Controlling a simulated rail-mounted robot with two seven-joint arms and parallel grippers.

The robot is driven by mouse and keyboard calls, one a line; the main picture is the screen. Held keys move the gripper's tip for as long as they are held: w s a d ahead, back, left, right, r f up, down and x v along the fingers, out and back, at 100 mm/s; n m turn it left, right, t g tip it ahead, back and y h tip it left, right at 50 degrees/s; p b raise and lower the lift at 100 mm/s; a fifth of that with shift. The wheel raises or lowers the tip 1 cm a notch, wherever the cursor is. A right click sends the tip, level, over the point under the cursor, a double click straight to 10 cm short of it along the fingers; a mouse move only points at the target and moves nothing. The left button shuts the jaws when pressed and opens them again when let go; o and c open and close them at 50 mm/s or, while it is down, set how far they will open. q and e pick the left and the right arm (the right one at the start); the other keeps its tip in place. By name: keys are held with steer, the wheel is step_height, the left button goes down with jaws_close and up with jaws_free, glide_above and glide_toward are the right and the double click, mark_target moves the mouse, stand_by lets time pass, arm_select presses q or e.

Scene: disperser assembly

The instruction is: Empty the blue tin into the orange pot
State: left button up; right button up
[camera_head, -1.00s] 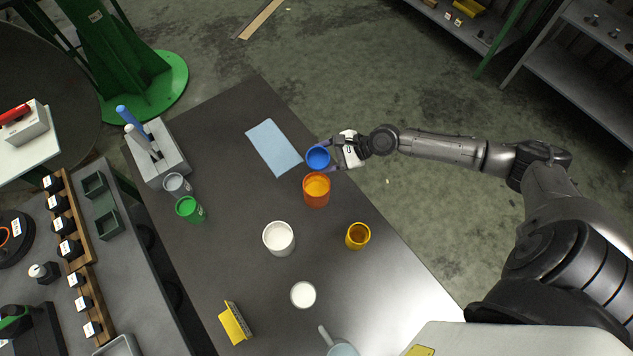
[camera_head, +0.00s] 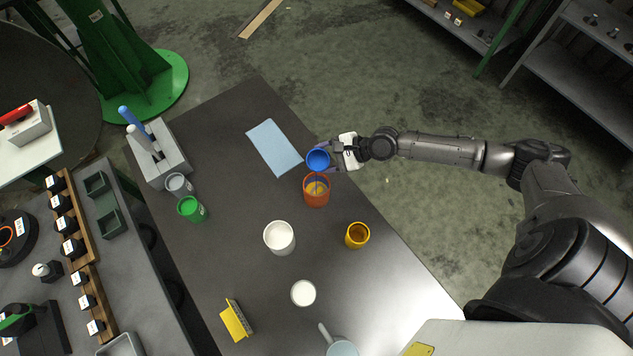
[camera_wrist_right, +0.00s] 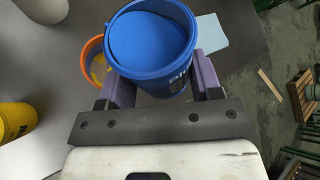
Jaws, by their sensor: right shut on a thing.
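The blue tin (camera_head: 318,161) is held in my right gripper (camera_head: 331,157), just behind and above the orange pot. The tin looks tipped towards the pot. A thin blue streak (camera_head: 318,177) runs from its near rim into the mouth of the orange pot (camera_head: 316,198). The pot stands upright on the table and has some blue inside. In the wrist view the pot (camera_wrist_right: 88,62) is partly hidden behind the tin. My left gripper is not in view.
A white pot (camera_head: 279,238), a yellow pot (camera_head: 357,235) and a small white cup (camera_head: 303,293) stand nearer on the dark table. A green pot (camera_head: 191,208) and a grey one (camera_head: 178,184) stand left. A light blue sheet (camera_head: 273,147) lies behind the tin.

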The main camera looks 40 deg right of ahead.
stand_by(0.6)
steer(key=shift+f+n+p, duration=0.2)
steer(key=shift+n+p, duration=0.1)
steer(key=shift+p, duration=0.25)
steer(key=shift+t+h+p, duration=0.3)
stand_by(0.6)
steer(key=shift+f+n+p, duration=0.2)
steer(key=shift+n+p, duration=0.1)
steer(key=shift+p, duration=0.05)
stand_by(0.4)
steer(key=shift+p, duration=0.3)
stand_by(0.3)
steer(key=shift+f+t+h+p, duration=0.2)
steer(key=shift+t+h+p, duration=0.1)
steer(key=shift+h+p, duration=0.1)
stand_by(0.4)
steer(key=shift+n, duration=0.4)
steer(key=shift+f+h+p, duration=0.15)
steer(key=shift+h+p, duration=0.15)
steer(key=shift+p, duration=0.15)
stand_by(0.5)
steer(key=shift+f, duration=0.1)
stand_by(0.4)
